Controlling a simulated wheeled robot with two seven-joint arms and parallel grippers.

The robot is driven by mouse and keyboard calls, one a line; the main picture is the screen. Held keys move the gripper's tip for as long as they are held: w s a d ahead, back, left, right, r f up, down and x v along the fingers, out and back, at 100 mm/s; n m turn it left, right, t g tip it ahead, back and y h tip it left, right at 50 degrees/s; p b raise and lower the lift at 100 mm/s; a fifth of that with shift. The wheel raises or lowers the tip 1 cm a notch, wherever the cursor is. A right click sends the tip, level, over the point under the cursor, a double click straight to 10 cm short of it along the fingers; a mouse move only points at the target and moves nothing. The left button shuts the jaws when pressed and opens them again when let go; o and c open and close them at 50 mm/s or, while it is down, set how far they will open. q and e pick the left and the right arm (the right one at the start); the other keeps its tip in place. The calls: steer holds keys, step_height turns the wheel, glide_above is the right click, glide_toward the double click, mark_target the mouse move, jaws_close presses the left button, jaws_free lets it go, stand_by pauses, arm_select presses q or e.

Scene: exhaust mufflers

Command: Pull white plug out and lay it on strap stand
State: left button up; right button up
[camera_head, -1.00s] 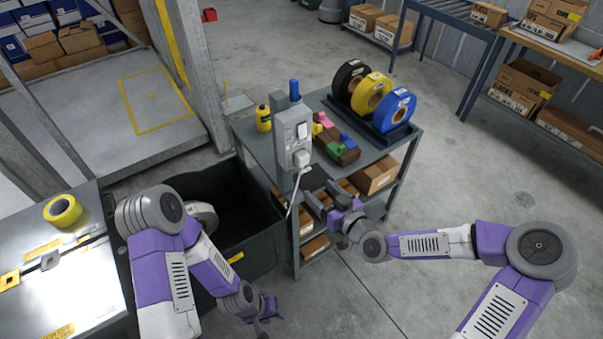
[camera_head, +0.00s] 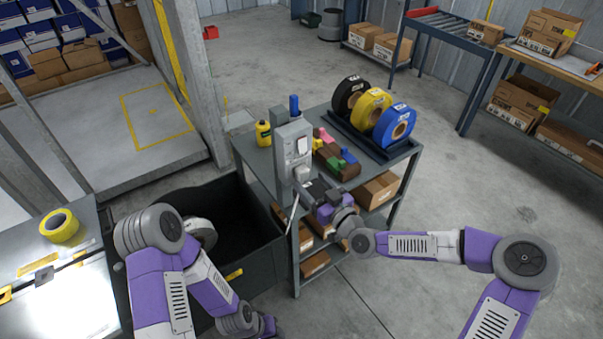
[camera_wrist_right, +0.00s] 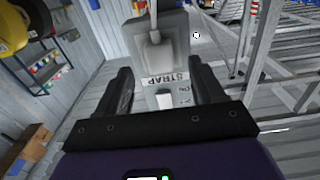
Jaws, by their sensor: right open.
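The white plug (camera_head: 302,173) sits in the front of the grey outlet post (camera_head: 292,142), and its cord (camera_head: 292,213) hangs down. In the right wrist view, the plug (camera_wrist_right: 155,50) and the post's "STRAP" label appear upside down. My right gripper (camera_head: 306,186) is open just in front of and below the plug, its fingers either side of the post face in the wrist view (camera_wrist_right: 160,78); contact cannot be told. The strap stand (camera_head: 372,138) holds black, yellow and blue rolls at the table's back right. My left gripper (camera_head: 267,326) is low at the bottom edge, its fingers unclear.
The grey table (camera_head: 262,160) also bears a yellow bottle (camera_head: 263,134) and a brown block with coloured pieces (camera_head: 336,160). A black bin (camera_head: 262,255) stands left of it.

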mark_target(305, 177)
steer(key=b+x, duration=0.1)
steer(key=x, duration=0.2)
steer(key=shift+f, duration=0.1)
steer(key=shift+w+a+b, duration=0.3)
steer(key=shift+w, duration=0.15)
steer(key=shift+b, duration=0.6)
stand_by(0.7)
steer(key=shift+c, duration=0.5)
jaws_close()
steer(key=shift+s+d, duration=0.1)
